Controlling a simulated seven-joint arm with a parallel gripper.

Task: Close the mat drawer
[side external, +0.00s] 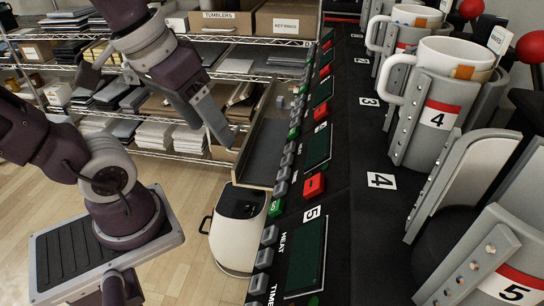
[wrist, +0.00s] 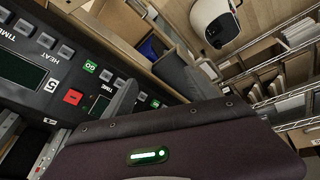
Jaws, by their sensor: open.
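The mat drawer (side external: 266,150) stands pulled out from the side of the black press bench in the side external view. It has pale wooden walls and a dark grey floor, and its near end is above the white bin. A pale wooden edge that looks like the drawer (wrist: 135,62) shows beside the control panel in the wrist view. My gripper (side external: 155,110) is open and empty, left of the drawer. Its right finger reaches down close to the drawer's outer side; I cannot tell whether it touches. My gripper's body hides much of the wrist view.
A control panel (side external: 318,148) with buttons and displays runs along the bench edge. Mugs (side external: 450,60) sit in numbered presses at right. A white bin (side external: 238,230) stands on the floor below the drawer. Wire shelves (side external: 190,140) with stock fill the back. Wooden floor is clear at left.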

